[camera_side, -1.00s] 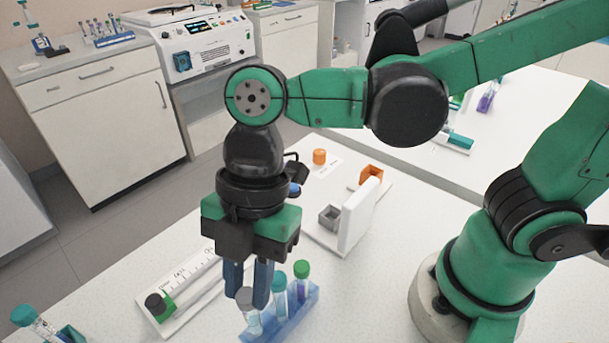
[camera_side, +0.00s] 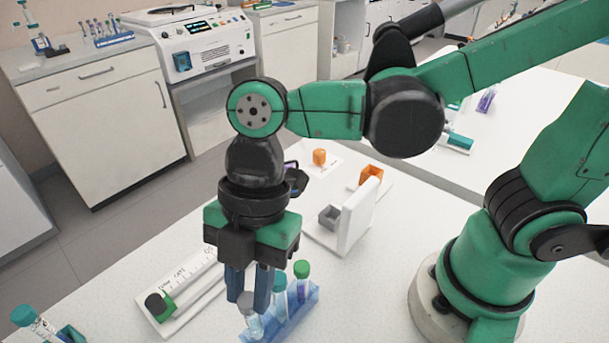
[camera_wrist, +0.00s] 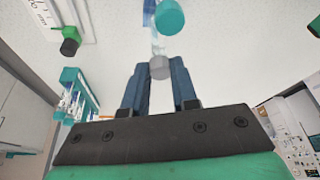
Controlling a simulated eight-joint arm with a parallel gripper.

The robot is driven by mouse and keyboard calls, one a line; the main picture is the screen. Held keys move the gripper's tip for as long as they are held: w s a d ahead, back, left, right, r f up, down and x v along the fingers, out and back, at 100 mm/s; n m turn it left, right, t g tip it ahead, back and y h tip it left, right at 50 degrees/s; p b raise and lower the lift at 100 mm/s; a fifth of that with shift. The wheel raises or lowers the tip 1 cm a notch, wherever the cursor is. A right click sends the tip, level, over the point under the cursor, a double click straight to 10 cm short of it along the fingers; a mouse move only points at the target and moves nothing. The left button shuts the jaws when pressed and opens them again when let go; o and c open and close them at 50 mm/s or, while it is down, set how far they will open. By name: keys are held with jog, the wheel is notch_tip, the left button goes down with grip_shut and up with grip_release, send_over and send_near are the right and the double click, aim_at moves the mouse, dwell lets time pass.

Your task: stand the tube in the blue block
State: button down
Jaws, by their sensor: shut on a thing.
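A clear tube with a grey cap (camera_side: 246,301) is held upright between the fingers of my gripper (camera_side: 248,304), which is shut on it near the cap. The grey cap (camera_wrist: 160,67) also shows between the fingertips in the wrist view. The blue block (camera_side: 299,316) lies beneath, and the held tube stands over its near left end. I cannot tell how deep the tube sits in it. Two other tubes stand in the block, one with a teal cap (camera_side: 279,280) and one with a green cap (camera_side: 302,269).
A white scale with a green slider and dark knob (camera_side: 155,303) lies left of the block. Another tube rack (camera_side: 70,335) is at the lower left. A white stand with a grey box (camera_side: 330,217) and an orange box (camera_side: 372,175) is behind.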

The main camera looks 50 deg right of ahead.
jog(key=shift+f, duration=0.4)
jog(key=shift+f, duration=0.1)
jog(key=shift+f, duration=0.55)
jog(key=c, duration=0.6)
grip_release()
jog(key=shift+r, duration=0.1)
jog(key=v, duration=0.5)
jog(key=shift+d+r, duration=0.1)
jog(key=shift+r, duration=0.1)
